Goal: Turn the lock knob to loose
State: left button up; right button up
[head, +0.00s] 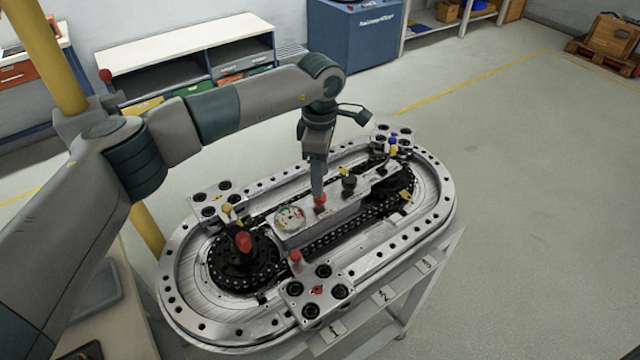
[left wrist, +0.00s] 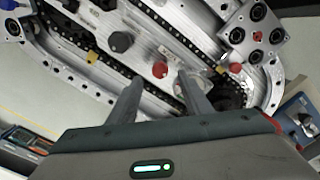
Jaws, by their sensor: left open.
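The oval ring track (head: 190,315) carries a raised centre plate (head: 335,217) with a red knob (head: 320,203) and a black knob (head: 348,183). No readable marking shows which knob is the lock knob. My left gripper (head: 318,190) points down over the red knob and partly covers it in the head view. In the left wrist view the open fingers (left wrist: 158,84) stand on either side of the red knob (left wrist: 160,69), with nothing clearly gripped. The black knob (left wrist: 121,41) lies beyond, to the upper left. Contact with the red knob cannot be told. My right gripper is not in view.
A round gauge (head: 290,218) sits beside the red knob. Another red knob (head: 295,258) stands near the front carriage (head: 318,300). Open floor (head: 540,200) lies to the right.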

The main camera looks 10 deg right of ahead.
aim_at(320, 200)
pick_arm(q)
jog(key=shift+f+p, duration=0.85)
jog(key=shift+f, duration=1.85)
jog(key=c, duration=1.1)
